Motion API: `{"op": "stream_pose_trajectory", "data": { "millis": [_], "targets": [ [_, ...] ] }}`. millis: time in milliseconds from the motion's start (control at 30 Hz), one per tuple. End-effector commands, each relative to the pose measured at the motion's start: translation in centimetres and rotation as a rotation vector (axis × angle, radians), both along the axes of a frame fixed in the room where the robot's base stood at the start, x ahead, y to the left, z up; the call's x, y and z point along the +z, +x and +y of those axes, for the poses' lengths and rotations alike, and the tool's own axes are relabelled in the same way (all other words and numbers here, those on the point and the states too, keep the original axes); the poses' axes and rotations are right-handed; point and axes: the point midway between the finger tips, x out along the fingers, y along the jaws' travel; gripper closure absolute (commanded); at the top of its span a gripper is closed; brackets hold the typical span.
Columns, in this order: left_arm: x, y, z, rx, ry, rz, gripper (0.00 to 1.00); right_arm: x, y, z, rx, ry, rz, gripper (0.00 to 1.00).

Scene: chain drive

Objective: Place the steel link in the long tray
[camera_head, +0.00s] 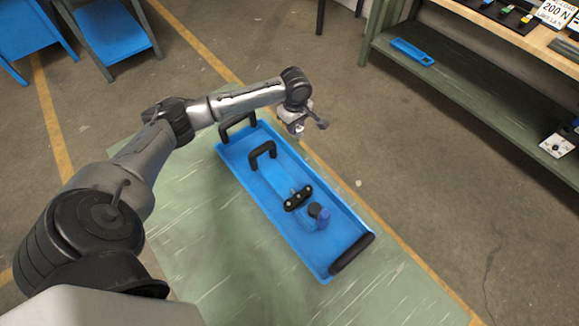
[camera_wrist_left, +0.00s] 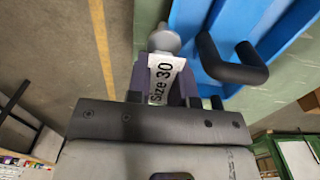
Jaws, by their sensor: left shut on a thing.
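The long tray (camera_head: 338,263) is blue with black end handles and sits on the green table. In the left wrist view the tray (camera_wrist_left: 190,22) is at the upper right. My left gripper (camera_head: 294,122) is above and just beyond the tray's far right side. It is shut on a grey metal piece (camera_wrist_left: 163,40) with a white "Size 30" label, which I take to be the steel link. Its full shape is hidden by the fingers. Inside the tray are a black piece with bright pins (camera_head: 298,198) and a dark blue cylinder (camera_head: 320,215). My right gripper is out of view.
The green table top (camera_head: 220,245) is clear to the left of the tray. A bench with a green lower shelf (camera_head: 470,95) stands at the upper right, with a blue item (camera_head: 411,52) on it. Blue stands (camera_head: 118,35) are at the upper left.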

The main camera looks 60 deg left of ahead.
Motion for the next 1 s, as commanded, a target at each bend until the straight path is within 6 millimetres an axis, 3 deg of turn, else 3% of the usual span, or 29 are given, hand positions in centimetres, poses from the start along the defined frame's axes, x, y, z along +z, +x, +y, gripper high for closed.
{"op": "stream_pose_trajectory", "data": {
  "millis": [200,400,667,1000],
  "targets": [
    [-2.7,-3.2,-3.2,-0.005,0.001,0.001,1.00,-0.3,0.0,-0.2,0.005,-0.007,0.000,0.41],
    [-4.2,-4.8,-4.9,-0.003,0.000,0.001,1.00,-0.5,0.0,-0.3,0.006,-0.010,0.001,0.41],
    [-4.8,-5.3,-5.5,-0.001,-0.001,-0.001,1.00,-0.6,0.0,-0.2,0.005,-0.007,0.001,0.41],
    [-8.5,-5.4,-5.4,-0.002,0.001,0.001,1.00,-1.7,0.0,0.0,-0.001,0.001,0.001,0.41]
  ]
}}
